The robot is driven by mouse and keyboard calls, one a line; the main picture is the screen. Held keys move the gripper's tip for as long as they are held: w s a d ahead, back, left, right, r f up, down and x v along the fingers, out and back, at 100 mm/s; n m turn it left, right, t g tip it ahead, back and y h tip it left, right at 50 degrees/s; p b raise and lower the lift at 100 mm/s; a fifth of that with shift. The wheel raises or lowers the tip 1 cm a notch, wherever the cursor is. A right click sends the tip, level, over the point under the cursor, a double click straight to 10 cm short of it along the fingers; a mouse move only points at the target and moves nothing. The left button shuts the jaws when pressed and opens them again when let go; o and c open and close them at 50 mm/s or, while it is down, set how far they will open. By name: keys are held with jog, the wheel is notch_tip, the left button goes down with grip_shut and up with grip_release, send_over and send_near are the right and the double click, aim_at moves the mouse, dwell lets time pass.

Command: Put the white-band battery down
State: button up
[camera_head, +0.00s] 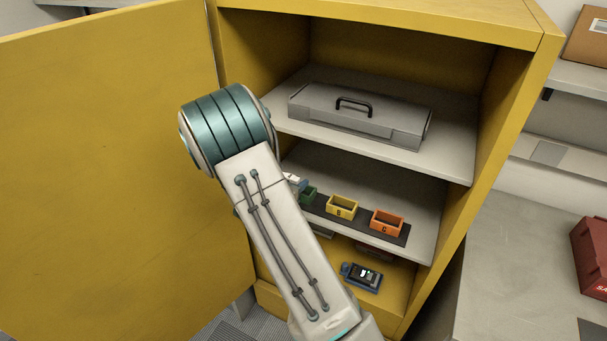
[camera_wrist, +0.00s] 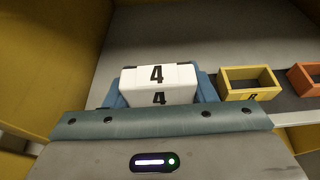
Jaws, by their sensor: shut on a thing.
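The white-band battery (camera_wrist: 158,76) shows in the wrist view as a white block with a black 4 on it. My gripper (camera_wrist: 161,88) is shut on it, with a blue finger at each side. In the head view my gripper (camera_head: 297,182) is at the left of the cabinet's middle shelf, largely hidden by my arm. It is beside a green bin (camera_head: 309,194), which is partly covered. A yellow bin (camera_head: 342,208) marked B and an orange bin (camera_head: 387,223) marked C stand to the right on a dark strip. Whether the battery touches anything below cannot be seen.
The yellow cabinet (camera_head: 548,50) has its door (camera_head: 100,170) open at the left. A grey case (camera_head: 360,115) lies on the upper shelf. A dark device (camera_head: 363,277) lies at the bottom. A red box (camera_head: 592,255) is on the counter at right.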

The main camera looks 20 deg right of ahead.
jog(key=shift+f+p+x, duration=0.2)
jog(key=shift+p+x, duration=0.5)
jog(key=shift+x, duration=1.25)
jog(key=shift+f+p+x, duration=0.2)
jog(key=shift+p+x, duration=0.45)
jog(key=shift+x, duration=1.3)
jog(key=shift+s+a+f, duration=0.1)
jog(key=shift+a+f, duration=0.05)
jog(key=o, duration=1.1)
